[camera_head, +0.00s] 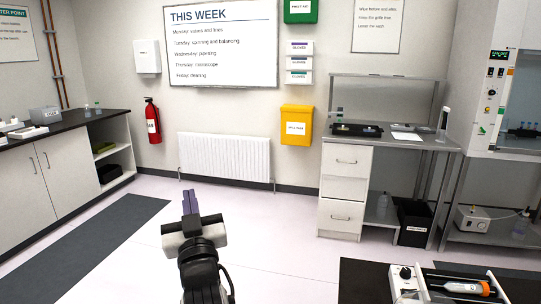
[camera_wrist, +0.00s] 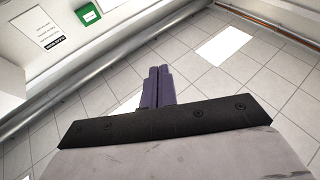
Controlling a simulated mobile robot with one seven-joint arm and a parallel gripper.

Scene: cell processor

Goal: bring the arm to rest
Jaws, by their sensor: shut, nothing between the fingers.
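My gripper (camera_head: 189,202) shows low in the middle of the head view, at the end of my raised arm, over open floor. Its two purple fingers lie together, shut and empty. The wrist view also shows the closed purple fingers (camera_wrist: 159,87), with ceiling tiles and the upper wall behind them. Nothing touches the gripper in either view.
A dark bench (camera_head: 365,284) with a syringe pump (camera_head: 455,287) stands at the lower right. A steel table (camera_head: 425,143) and white drawers (camera_head: 342,190) stand farther back. A dark-topped counter (camera_head: 70,128) is at the left. Pale floor (camera_head: 265,225) between them is clear.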

